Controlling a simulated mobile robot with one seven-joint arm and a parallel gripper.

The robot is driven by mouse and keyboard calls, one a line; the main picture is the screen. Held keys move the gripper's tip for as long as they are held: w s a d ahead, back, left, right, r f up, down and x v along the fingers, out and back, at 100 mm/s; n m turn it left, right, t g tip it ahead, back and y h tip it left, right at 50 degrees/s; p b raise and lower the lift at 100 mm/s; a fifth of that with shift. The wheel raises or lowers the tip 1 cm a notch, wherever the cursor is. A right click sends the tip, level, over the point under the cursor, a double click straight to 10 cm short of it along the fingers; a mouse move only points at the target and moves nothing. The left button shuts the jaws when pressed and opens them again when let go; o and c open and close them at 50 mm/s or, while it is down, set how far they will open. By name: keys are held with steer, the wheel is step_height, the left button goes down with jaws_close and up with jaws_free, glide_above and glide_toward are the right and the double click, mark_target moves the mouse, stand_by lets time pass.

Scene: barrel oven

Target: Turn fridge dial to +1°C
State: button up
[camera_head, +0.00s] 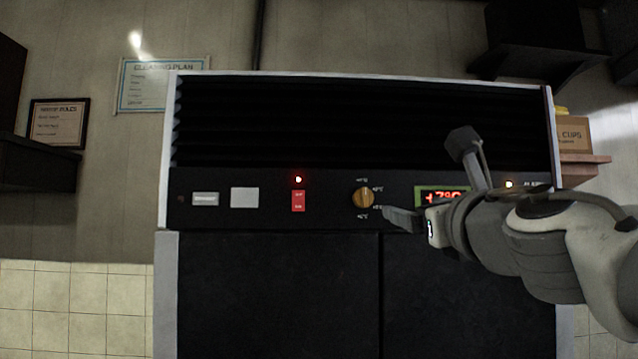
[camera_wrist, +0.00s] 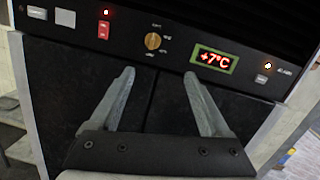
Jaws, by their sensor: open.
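The fridge dial (camera_head: 363,198) is a round orange-brown knob on the black control panel, with small temperature marks around it. It also shows in the wrist view (camera_wrist: 153,41), above and between my fingers. The fridge display (camera_wrist: 214,60) reads +7°C in red inside a green frame; in the head view my arm partly covers the display (camera_head: 437,194). My gripper (camera_head: 402,216) is at the right of the dial in the head view, apart from it. In the wrist view my gripper (camera_wrist: 160,78) has its two grey fingers spread, with nothing between them.
A red switch (camera_head: 298,201) with a lit red lamp above it sits left of the dial. A black louvred grille (camera_head: 360,120) lies above the panel, and dark doors (camera_head: 280,290) below. A cardboard cups box (camera_head: 573,135) stands on a shelf at the right.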

step_height(320, 180, up, 2)
steer(key=n+y, duration=0.1)
steer(key=n, duration=0.3)
steer(key=n+g+p, duration=0.2)
steer(key=n+p, duration=0.2)
steer(key=n, duration=0.2)
glide_toward(366, 196)
steer(key=w, duration=0.4)
steer(key=w+a, duration=0.1)
steer(key=w, duration=0.1)
steer(key=shift+w+a+f+b, duration=0.1)
steer(key=shift+w+f+b, duration=0.05)
steer(key=shift+w+b, duration=0.15)
steer(key=shift+w+f, duration=0.1)
steer(key=shift+w, duration=0.6)
steer(key=shift+w+a+b, duration=0.1)
steer(key=shift+w+b, duration=0.3)
steer(key=shift+w, duration=0.15)
jaws_close()
